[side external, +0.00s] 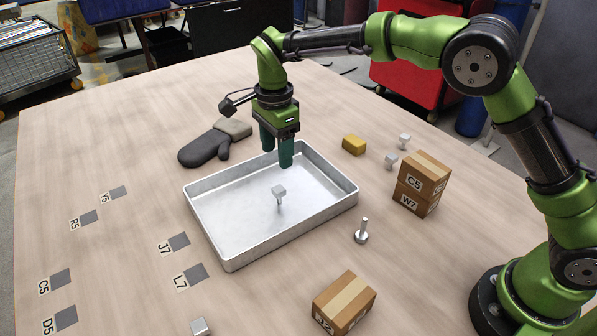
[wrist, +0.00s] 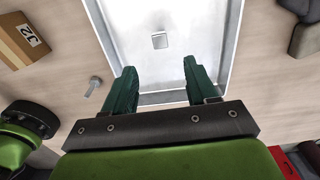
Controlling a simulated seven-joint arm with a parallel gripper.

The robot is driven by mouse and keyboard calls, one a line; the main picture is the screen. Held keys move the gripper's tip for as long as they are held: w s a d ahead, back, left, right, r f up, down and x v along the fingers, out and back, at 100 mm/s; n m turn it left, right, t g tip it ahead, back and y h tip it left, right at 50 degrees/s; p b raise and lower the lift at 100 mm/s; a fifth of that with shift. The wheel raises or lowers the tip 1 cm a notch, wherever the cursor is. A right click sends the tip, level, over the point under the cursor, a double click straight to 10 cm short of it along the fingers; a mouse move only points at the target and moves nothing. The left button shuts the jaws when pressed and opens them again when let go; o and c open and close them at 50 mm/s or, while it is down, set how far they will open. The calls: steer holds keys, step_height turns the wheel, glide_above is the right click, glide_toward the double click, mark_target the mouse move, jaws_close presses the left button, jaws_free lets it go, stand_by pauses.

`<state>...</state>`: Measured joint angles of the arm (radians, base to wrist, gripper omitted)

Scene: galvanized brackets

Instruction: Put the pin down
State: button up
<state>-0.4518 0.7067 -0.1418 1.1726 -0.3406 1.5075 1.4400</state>
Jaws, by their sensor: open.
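A metal pin with a square head (side external: 279,191) stands upright inside the grey metal tray (side external: 228,263), near the middle of its floor. In the wrist view the pin's square head (wrist: 159,41) shows from above, beyond the fingertips. My gripper (side external: 277,151) is open, its green fingers pointing down over the back part of the tray, apart from the pin. In the wrist view the gripper (wrist: 160,68) has nothing between its fingers.
Another pin (side external: 361,232) stands right of the tray. Small pins (side external: 391,161) and a yellow block (side external: 354,145) lie behind it. Stacked boxes (side external: 424,175), a front box (side external: 344,303) and an oven mitt (side external: 207,147) surround the tray. The table's left side holds flat labelled squares.

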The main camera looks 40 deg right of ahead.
steer(key=s+d+r+n+t+y, duration=0.25)
steer(key=s+d+r+n, duration=0.45)
steer(key=s+d+r, duration=0.5)
steer(key=s+d+n+t, duration=0.2)
steer(key=s+n, duration=0.1)
steer(key=s, duration=0.3)
steer(key=s+d+f+n+t, duration=0.1)
steer(key=s+n+t, duration=0.1)
steer(key=s+n, duration=0.2)
steer(key=s, duration=0.3)
steer(key=shift+s+d+f+t, duration=0.2)
steer(key=shift+s+d+t, duration=0.05)
steer(key=shift+d+t, duration=0.15)
steer(key=shift+h, duration=0.25)
